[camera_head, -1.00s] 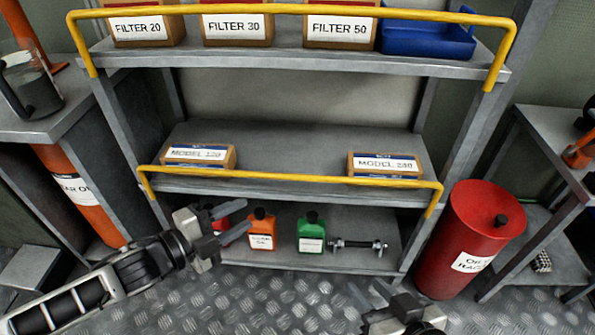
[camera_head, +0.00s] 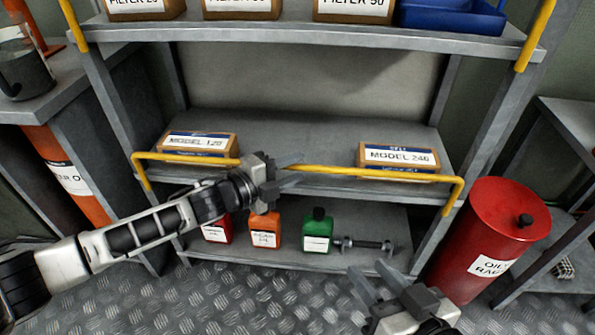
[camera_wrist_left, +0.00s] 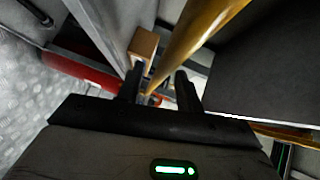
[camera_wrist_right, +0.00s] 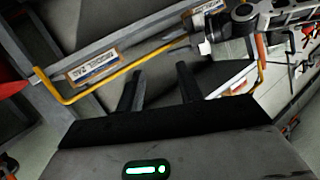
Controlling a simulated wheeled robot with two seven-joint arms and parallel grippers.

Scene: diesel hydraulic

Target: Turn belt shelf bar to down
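The belt shelf bar (camera_head: 400,174) is a yellow bar with bent ends along the front of the middle shelf (camera_head: 300,130). It stands raised in front of the boxes. My left gripper (camera_head: 296,169) is at the middle of the bar and covers part of it. In the left wrist view the bar (camera_wrist_left: 200,35) runs between the parted fingers; contact cannot be told. My right gripper (camera_head: 374,280) is open and empty, low in front of the shelf. The right wrist view shows the bar (camera_wrist_right: 118,78) beyond its open fingers.
The middle shelf holds boxes marked MODEL 120 (camera_head: 198,144) and MODEL 240 (camera_head: 398,158). Below are a red bottle (camera_head: 217,230), an orange bottle (camera_head: 264,231), a green bottle (camera_head: 317,232) and a metal part (camera_head: 365,245). A red bin (camera_head: 488,235) stands at the right.

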